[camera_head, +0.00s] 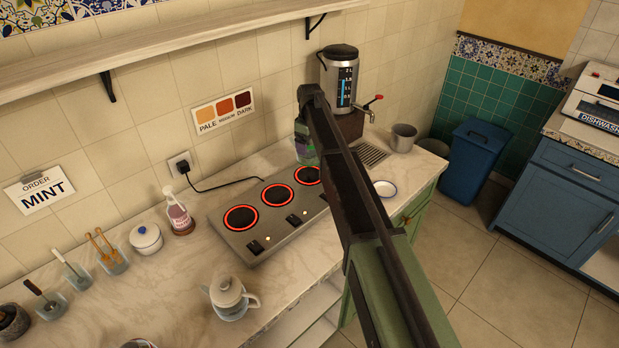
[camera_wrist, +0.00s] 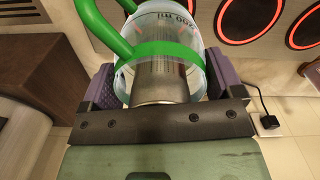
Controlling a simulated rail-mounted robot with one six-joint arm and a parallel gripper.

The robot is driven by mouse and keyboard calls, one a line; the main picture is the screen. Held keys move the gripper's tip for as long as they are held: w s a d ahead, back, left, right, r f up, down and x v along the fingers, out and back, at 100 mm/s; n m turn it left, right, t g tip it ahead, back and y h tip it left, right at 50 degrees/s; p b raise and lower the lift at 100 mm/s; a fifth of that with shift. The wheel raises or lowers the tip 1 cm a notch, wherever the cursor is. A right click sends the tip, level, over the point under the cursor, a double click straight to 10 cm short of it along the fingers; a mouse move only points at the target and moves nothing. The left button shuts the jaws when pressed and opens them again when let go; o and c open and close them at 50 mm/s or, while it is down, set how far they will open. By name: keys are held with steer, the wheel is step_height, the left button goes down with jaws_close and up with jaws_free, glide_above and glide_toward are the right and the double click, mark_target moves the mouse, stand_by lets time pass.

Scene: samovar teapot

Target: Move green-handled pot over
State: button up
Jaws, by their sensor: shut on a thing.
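The green-handled pot (camera_wrist: 190,55) is a clear glass vessel with a green band, a green handle and printed volume marks. It fills the middle of the wrist view. My gripper (camera_wrist: 160,84) has a purple finger on each side of the pot and is shut on it. In the head view, my arm hides most of the pot and gripper, and only a bit of the pot (camera_head: 301,132) shows at the back of the counter, behind the right end of the hotplate (camera_head: 258,215). I cannot tell whether the pot's base touches anything.
A samovar (camera_head: 340,75) with a red-handled tap stands just right of the pot. A drain grate (camera_head: 371,153), metal cup (camera_head: 404,138) and white dish (camera_head: 384,188) are nearby. Three burners glow red.

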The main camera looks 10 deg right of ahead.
mark_target(310, 159)
step_height(310, 159, down, 8)
steer(key=b, duration=0.5)
steer(key=shift+r, duration=0.6)
steer(key=shift+c, duration=0.5)
steer(key=shift+f, duration=0.25)
steer(key=o, duration=1.1)
step_height(310, 159, up, 13)
steer(key=p, duration=1.3)
steer(key=shift+s+f+m+b, duration=0.7)
steer(key=shift+s+m, duration=0.8)
steer(key=shift+s, duration=5.35)
steer(key=shift+s+f+m+b, duration=0.7)
steer(key=shift+s+m, duration=0.8)
steer(key=shift+s, duration=5.35)
steer(key=shift+s+f+m+b, duration=0.7)
steer(key=shift+s+m, duration=0.8)
steer(key=shift+s, duration=5.35)
